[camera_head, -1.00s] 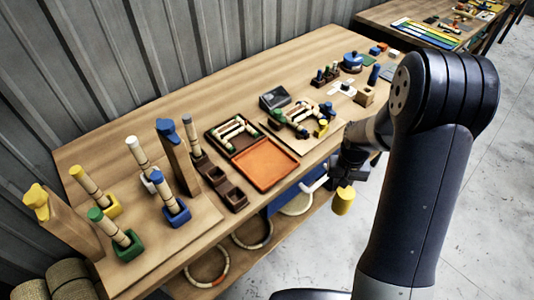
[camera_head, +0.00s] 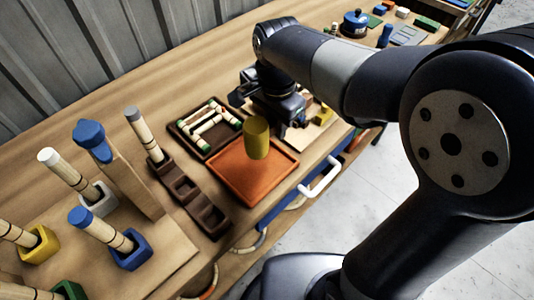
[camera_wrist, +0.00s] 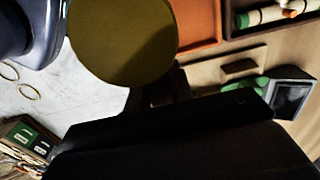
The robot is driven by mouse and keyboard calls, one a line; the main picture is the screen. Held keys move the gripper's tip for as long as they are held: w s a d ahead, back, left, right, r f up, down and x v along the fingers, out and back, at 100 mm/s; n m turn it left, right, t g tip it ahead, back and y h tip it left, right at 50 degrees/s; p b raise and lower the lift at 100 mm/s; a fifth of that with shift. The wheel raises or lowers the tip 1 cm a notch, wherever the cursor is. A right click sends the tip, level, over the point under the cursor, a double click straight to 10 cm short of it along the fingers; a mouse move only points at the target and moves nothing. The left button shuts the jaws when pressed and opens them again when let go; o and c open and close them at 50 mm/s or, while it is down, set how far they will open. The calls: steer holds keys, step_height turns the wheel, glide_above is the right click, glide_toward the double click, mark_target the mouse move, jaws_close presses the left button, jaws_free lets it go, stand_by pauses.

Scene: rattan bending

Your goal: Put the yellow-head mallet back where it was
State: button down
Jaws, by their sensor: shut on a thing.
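The yellow-head mallet shows as a thick yellow cylinder (camera_head: 256,138) in the head view, held above the orange tray. Its head also fills the upper left of the wrist view (camera_wrist: 122,38). My gripper (camera_head: 283,112) is shut on the mallet, just behind and right of the head in the head view. Its dark fingers show in the wrist view (camera_wrist: 185,115). The handle is hidden by my gripper.
The orange tray (camera_head: 250,185) adjoins a dark tray (camera_head: 181,125) with pale sticks. A brown row of sockets (camera_head: 220,232) stands left, with a grey-topped stick (camera_head: 142,130) at its far end. Blue (camera_head: 136,258), white (camera_head: 103,208) and yellow (camera_head: 45,244) sockets hold sticks. A blue-capped post (camera_head: 140,190) stands among them.

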mark_target(275, 156)
step_height(275, 156, down, 8)
steer(key=shift+r, duration=0.15)
stand_by(0.4)
steer(key=c, duration=1.3)
jaws_free()
steer(key=shift+f, duration=0.2)
steer(key=shift+o, duration=0.2)
steer(key=shift+r, duration=0.1)
step_height(275, 156, up, 12)
steer(key=shift+r+p, duration=0.1)
steer(key=shift+p, duration=0.2)
